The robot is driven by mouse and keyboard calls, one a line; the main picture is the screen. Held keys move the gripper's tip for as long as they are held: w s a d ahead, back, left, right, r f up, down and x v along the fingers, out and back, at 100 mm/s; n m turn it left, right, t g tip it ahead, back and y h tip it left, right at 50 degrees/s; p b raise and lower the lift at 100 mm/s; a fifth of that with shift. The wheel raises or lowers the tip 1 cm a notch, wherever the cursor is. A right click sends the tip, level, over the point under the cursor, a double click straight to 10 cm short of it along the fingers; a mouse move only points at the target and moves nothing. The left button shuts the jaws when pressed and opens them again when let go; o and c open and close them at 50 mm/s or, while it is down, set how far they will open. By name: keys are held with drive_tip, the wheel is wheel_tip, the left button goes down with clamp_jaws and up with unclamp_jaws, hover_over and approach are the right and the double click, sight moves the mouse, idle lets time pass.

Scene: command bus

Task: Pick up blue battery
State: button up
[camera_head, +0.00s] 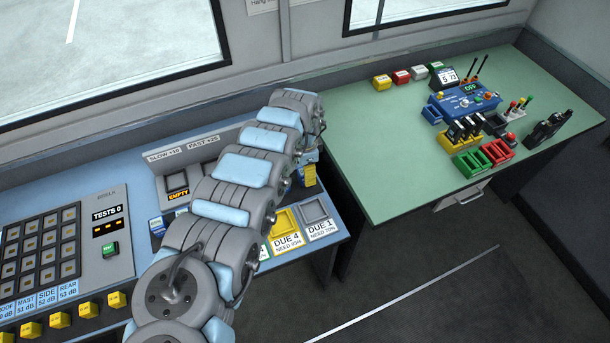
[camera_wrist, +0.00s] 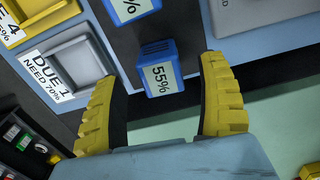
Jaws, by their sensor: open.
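A blue battery (camera_wrist: 158,70) with a white 55% label stands in the wrist view, between and just beyond my fingertips. My gripper (camera_wrist: 160,82) has its two yellow fingers spread wide, one on each side of the battery, with gaps between. A second blue battery (camera_wrist: 130,8) with a % label is partly cut off at the top of the wrist view. In the camera_head view my gripper (camera_head: 308,175) is mostly hidden behind my arm, above the right end of the console, and I cannot make out the 55% battery there.
The grey DUE 1 bay (camera_head: 320,222) and yellow DUE 4 bay (camera_head: 285,222) are on the console's front right. A charger slot marked EMPTY (camera_head: 177,194) is left of my arm. The green table (camera_head: 375,150) at right carries a blue device (camera_head: 463,101) and several small items.

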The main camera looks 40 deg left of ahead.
drive_tip(key=shift+f, duration=1.8)
clamp_jaws()
